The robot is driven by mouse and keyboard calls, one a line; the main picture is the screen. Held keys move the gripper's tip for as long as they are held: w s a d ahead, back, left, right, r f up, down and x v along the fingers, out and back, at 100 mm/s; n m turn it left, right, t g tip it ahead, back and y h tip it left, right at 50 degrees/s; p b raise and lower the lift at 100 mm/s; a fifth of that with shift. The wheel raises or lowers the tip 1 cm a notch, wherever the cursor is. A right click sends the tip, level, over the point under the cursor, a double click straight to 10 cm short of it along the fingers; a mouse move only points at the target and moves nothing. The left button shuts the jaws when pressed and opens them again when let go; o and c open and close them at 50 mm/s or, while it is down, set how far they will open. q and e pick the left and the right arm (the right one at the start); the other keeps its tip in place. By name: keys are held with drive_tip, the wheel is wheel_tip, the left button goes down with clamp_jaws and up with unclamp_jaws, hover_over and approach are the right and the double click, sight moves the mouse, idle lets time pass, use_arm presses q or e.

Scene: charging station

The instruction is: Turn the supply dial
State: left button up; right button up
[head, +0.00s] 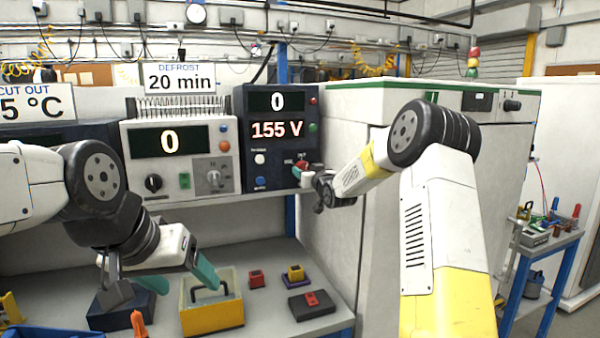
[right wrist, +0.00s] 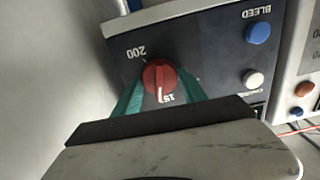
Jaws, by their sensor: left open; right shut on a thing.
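The supply dial is a red knob (right wrist: 158,77) on the dark supply unit (head: 255,158), whose displays read 0 and 155 V. In the right wrist view its white mark points down the picture, near a partly hidden label starting "15"; a "200" label is at upper left. My right gripper (right wrist: 160,92) is shut on the dial, one green finger on each side. In the head view my right gripper (head: 306,176) is at the unit's lower right and hides much of the dial. My left gripper (head: 180,278) is open and empty above the lower worktop.
The unit has a blue BLEED button (right wrist: 258,33) and a white button (right wrist: 252,79). A pale unit (head: 180,155) reading 0 stands left of it. A yellow bin (head: 212,318) and small blocks (head: 257,280) lie below. A white cabinet (head: 335,150) stands close at right.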

drive_tip(key=m, duration=0.3)
drive_tip(key=o, duration=1.4)
drive_tip(key=shift+c, duration=0.2)
drive_tip(key=shift+s, duration=0.1)
drive_tip(key=v, duration=0.7)
drive_tip(key=shift+s+d, duration=0.15)
drive_tip(key=shift+s, duration=0.15)
